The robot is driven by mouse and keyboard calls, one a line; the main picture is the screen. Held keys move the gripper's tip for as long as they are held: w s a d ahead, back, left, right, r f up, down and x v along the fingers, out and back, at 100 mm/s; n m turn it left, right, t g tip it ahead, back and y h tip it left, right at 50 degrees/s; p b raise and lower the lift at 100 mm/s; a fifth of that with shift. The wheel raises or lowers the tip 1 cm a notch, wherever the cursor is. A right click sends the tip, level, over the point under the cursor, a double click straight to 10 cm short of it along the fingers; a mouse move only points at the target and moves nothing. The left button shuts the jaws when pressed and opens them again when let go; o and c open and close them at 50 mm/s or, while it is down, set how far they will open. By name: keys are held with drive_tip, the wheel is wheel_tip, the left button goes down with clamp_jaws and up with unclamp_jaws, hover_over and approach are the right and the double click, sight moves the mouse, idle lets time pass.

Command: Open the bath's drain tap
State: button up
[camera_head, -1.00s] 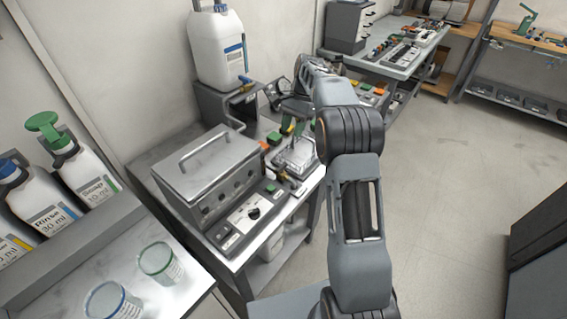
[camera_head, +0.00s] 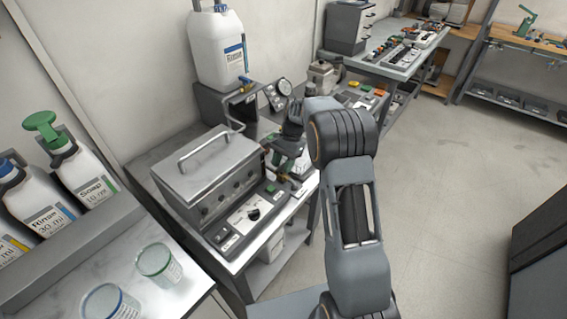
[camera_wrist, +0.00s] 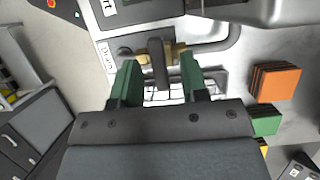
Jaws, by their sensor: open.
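The bath (camera_head: 205,170) is a steel box with a closed, handled lid on the bench in the head view. In the wrist view, the drain tap has a brass body (camera_wrist: 178,51) and a dark lever (camera_wrist: 156,64), next to a white "Drain" label (camera_wrist: 106,57). My gripper (camera_wrist: 159,72) is open, with one green finger on each side of the lever. I cannot tell whether either finger touches it. In the head view, my gripper (camera_head: 287,160) is at the right end of the bath; my arm and gripper largely hide the tap there.
A control panel with a black knob (camera_head: 253,213) is at the bath's front. A white jug (camera_head: 218,50) stands behind. In the wrist view, orange blocks (camera_wrist: 275,82) and green blocks (camera_wrist: 265,120) lie right of the gripper. Open floor (camera_head: 450,210) is at the right.

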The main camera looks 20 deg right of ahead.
drive_tip(key=shift+c, duration=0.3)
clamp_jaws()
drive_tip(key=shift+d, duration=0.2)
drive_tip(key=shift+a, duration=0.2)
drive_tip(key=shift+w+r+n+h+p, duration=0.15)
drive_tip(key=shift+n+h+p, duration=0.25)
drive_tip(key=shift+n+p, duration=0.65)
drive_tip(key=n, duration=0.2)
drive_tip(key=n+g+h+p, duration=0.1)
drive_tip(key=n, duration=0.2)
drive_tip(key=shift+a+h, duration=0.2)
drive_tip(key=shift+h, duration=0.1)
drive_tip(key=shift+n, duration=0.25)
drive_tip(key=shift+o, duration=0.3)
unclamp_jaws()
